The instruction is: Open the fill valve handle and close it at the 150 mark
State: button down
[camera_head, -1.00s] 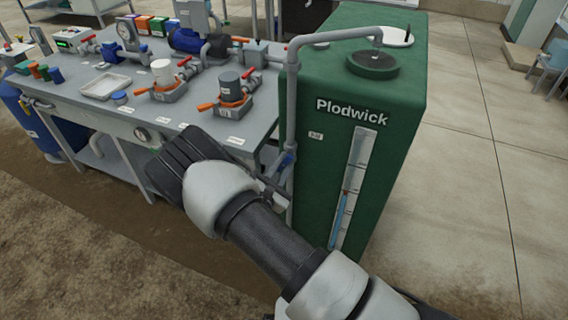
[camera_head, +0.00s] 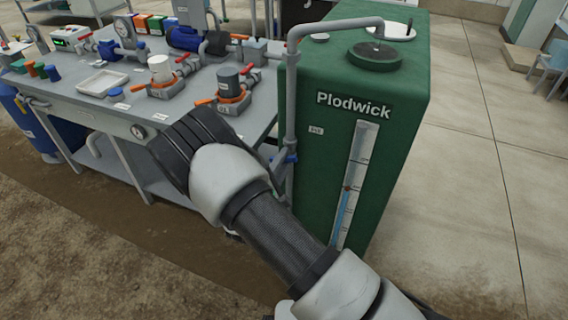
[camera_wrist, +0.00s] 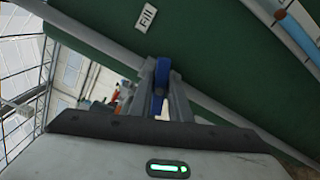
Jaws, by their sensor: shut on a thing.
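The blue fill valve handle (camera_wrist: 159,97) sits between the two grey fingers of my gripper (camera_wrist: 162,76) in the wrist view, and the gripper is shut on it. In the head view a bit of blue at the valve (camera_head: 290,158) shows on the grey pipe (camera_head: 291,105); my arm hides the fingers there. The green tank (camera_head: 395,150) has a sight gauge (camera_head: 354,180) with a blue column standing about halfway up and a small red marker near its top. The gauge numbers are too small to read. A "Fill" label (camera_wrist: 146,18) is beside the pipe.
A grey workbench (camera_head: 75,110) to the left carries valves with orange handles, a tray (camera_head: 103,83) and a blue pump (camera_head: 188,38). A blue drum (camera_head: 30,130) stands at its left end.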

jog(key=shift+f+m+b, duration=0.15)
jog(key=shift+m+b, duration=1.45)
jog(key=shift+m, duration=0.7)
jog(key=c, duration=1.7)
grip_release()
jog(key=shift+s, duration=0.15)
jog(key=p+v, duration=0.1)
jog(key=v, duration=1.6)
jog(key=shift+a, duration=0.1)
